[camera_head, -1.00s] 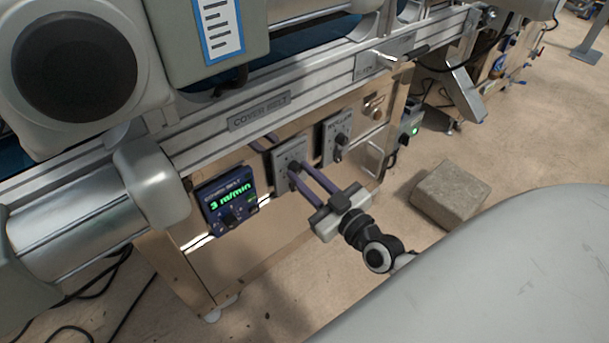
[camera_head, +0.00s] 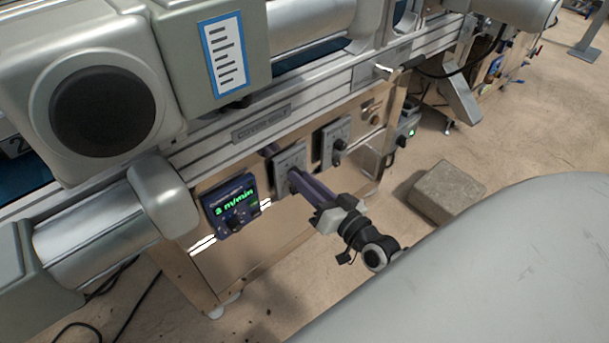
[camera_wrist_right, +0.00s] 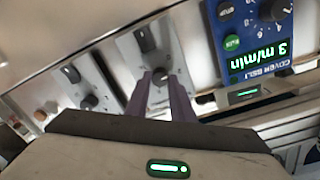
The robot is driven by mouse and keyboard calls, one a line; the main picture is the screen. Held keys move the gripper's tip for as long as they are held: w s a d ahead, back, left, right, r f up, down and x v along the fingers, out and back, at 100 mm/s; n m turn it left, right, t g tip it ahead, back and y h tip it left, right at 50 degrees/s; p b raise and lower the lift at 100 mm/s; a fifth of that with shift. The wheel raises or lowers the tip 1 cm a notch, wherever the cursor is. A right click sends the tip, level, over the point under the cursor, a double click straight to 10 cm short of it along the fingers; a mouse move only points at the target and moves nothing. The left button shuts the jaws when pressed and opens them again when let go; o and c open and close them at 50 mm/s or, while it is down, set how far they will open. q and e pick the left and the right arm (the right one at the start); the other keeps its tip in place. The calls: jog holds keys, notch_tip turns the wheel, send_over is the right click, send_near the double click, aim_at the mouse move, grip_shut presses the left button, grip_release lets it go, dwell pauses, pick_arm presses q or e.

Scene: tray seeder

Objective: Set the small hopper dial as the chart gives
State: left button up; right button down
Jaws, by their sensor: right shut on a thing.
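Two grey dial plates sit on the machine's front panel. My right gripper (camera_head: 294,180) reaches the left dial plate (camera_head: 290,158) with its purple fingers, which are shut on that plate's dark knob (camera_wrist_right: 160,76). The fingers hide much of the knob, and its setting cannot be read. The right dial plate (camera_head: 336,141) has its own dark knob (camera_head: 339,145) and stands free. Which dial is the small hopper's cannot be read. A blue-framed chart card (camera_head: 224,54) hangs on a grey housing above; its lines are too small to read. My left gripper is not in view.
A blue cover belt controller (camera_head: 233,203) showing 3 m/min is left of the held dial; it also shows in the right wrist view (camera_wrist_right: 262,45). A rail (camera_head: 262,130) runs above the dials. A stone-like block (camera_head: 446,192) lies on the floor at right.

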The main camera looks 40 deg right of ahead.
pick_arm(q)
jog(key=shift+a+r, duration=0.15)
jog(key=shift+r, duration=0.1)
pick_arm(e)
jog(key=shift+m, duration=1.1)
jog(key=c, duration=1.5)
grip_release()
jog(key=shift+c, duration=0.2)
pick_arm(q)
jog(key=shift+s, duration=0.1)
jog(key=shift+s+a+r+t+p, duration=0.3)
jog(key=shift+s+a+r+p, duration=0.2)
jog(key=shift+p, duration=0.7)
pick_arm(e)
jog(key=s, duration=1)
jog(key=shift+s+d+r, duration=0.15)
jog(key=shift+d+r, duration=0.1)
